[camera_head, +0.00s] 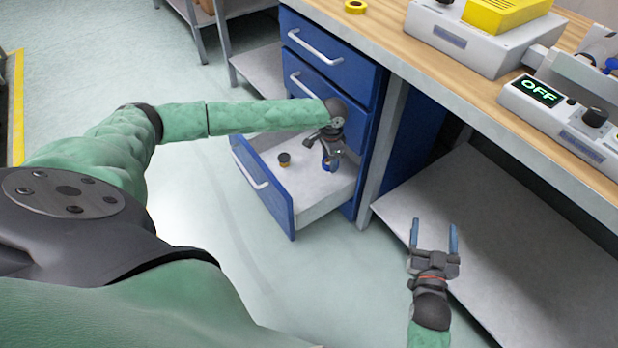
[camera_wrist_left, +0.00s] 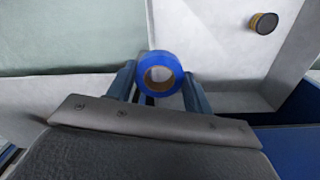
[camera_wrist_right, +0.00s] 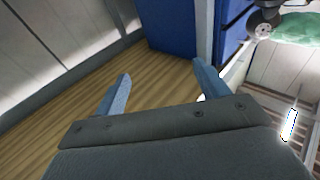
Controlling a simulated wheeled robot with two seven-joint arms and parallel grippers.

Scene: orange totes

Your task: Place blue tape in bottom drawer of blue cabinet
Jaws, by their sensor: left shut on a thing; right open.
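The blue cabinet (camera_head: 340,75) stands under the left end of the workbench, with its bottom drawer (camera_head: 262,192) pulled open. My left gripper (camera_head: 331,160) is over the inside of the open drawer. It is shut on the blue tape (camera_wrist_left: 160,74), a blue ring with a brown core held between the fingertips in the left wrist view. The tape is mostly hidden in the head view, and I cannot tell whether it touches the drawer floor. My right gripper (camera_head: 434,236) is open and empty, in front of the lower shelf, away from the cabinet.
A small dark round item with an orange-brown edge (camera_head: 284,159) lies in the drawer; it also shows in the left wrist view (camera_wrist_left: 264,23). A yellow tape roll (camera_head: 355,6) and a device reading OFF (camera_head: 560,110) are on the bench. The grey lower shelf (camera_head: 480,215) is bare.

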